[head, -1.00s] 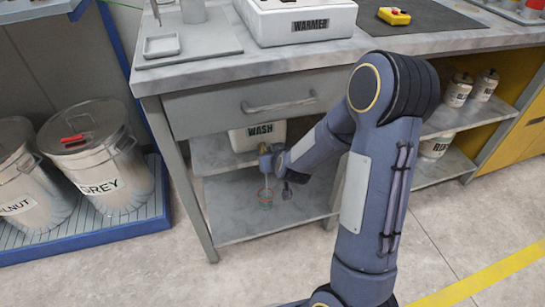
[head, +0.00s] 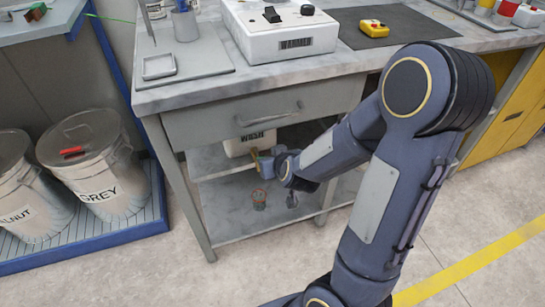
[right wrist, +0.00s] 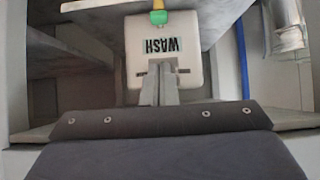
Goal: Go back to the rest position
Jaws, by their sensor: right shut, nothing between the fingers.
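My right arm reaches from the right of the head view into the open space under the workbench drawer. My right gripper (head: 258,161) is at the front of the shelf bay, below and in front of the white WASH container (head: 236,146). In the right wrist view its fingers (right wrist: 159,82) are closed together with nothing between them, pointing toward the WASH container (right wrist: 165,28), which appears upside down with a green and yellow part on it. My left gripper is not in view.
The drawer (head: 235,115) and worktop are above the arm, with a bench leg (head: 187,190) to its left. The white warmer (head: 262,40) and a yellow control box (head: 374,28) stand on top. Lidded bins (head: 95,165) stand at left. Floor in front is open.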

